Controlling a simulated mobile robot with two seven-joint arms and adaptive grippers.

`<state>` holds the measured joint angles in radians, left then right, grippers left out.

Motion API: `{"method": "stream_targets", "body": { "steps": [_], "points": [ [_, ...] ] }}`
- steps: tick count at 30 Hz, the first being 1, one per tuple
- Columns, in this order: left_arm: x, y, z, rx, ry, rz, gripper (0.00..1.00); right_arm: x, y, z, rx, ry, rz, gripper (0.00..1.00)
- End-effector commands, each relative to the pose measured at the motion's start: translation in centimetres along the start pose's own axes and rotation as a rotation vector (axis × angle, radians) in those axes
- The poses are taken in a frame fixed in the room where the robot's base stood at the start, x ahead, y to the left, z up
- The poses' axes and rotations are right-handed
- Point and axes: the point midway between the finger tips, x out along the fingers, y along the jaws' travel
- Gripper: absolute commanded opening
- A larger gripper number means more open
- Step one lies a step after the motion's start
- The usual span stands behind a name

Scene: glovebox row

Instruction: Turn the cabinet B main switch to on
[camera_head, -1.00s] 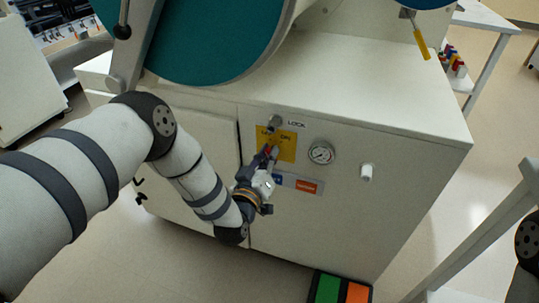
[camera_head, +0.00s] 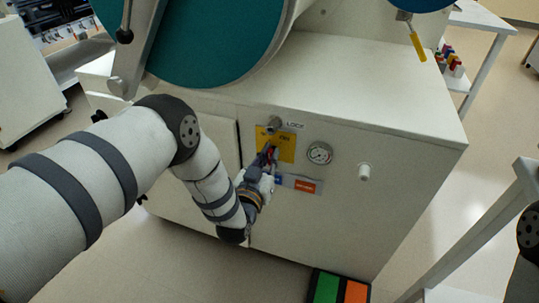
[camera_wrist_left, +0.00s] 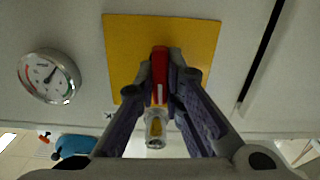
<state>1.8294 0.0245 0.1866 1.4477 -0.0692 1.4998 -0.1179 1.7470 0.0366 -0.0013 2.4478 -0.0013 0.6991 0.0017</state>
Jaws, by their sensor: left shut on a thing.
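The main switch has a red handle (camera_wrist_left: 160,76) on a yellow plate (camera_wrist_left: 122,45) fixed to the white cabinet front. The plate also shows in the head view (camera_head: 288,149), with partly covered lettering. My left gripper (camera_wrist_left: 160,66) is shut on the red handle, one finger on each side. In the head view my left gripper (camera_head: 270,152) reaches the plate from below and hides most of the handle. A round metal lock (camera_head: 275,124) sits just above the plate beside a LOCK label. My right gripper is not in view.
A round gauge (camera_head: 319,153) and a white knob (camera_head: 364,172) are to the right of the plate. A red-orange label (camera_head: 305,186) is below. A yellow-handled tool (camera_head: 418,46) hangs above the cabinet top. A green and orange pedal (camera_head: 340,288) is on the floor.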

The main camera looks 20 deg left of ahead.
Motion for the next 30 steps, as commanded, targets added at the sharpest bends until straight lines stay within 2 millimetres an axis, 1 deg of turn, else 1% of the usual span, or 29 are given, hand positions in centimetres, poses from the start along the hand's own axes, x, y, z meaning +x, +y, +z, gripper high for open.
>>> {"method": "stream_targets", "body": {
  "steps": [6,19,20,21,22,23,30],
  "points": [
    [-0.07,0.09,0.11,0.053,-0.003,0.002,0.00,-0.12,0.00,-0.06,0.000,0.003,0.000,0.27],
    [-0.09,0.06,0.19,0.063,-0.004,0.001,0.00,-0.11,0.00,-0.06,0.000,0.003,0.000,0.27],
    [-0.09,0.07,0.19,0.063,-0.004,0.001,0.12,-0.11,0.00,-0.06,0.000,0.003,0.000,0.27],
    [-0.09,0.07,0.19,0.063,-0.004,0.001,0.21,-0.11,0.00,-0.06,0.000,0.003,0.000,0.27],
    [-0.09,0.06,0.19,0.063,-0.004,0.001,0.27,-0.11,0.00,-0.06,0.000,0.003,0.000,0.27],
    [-0.09,0.06,0.18,0.063,-0.004,0.001,0.30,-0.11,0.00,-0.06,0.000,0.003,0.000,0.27],
    [-0.05,0.05,0.09,0.062,-0.002,0.001,0.30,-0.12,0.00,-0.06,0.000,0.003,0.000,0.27]
  ]
}}
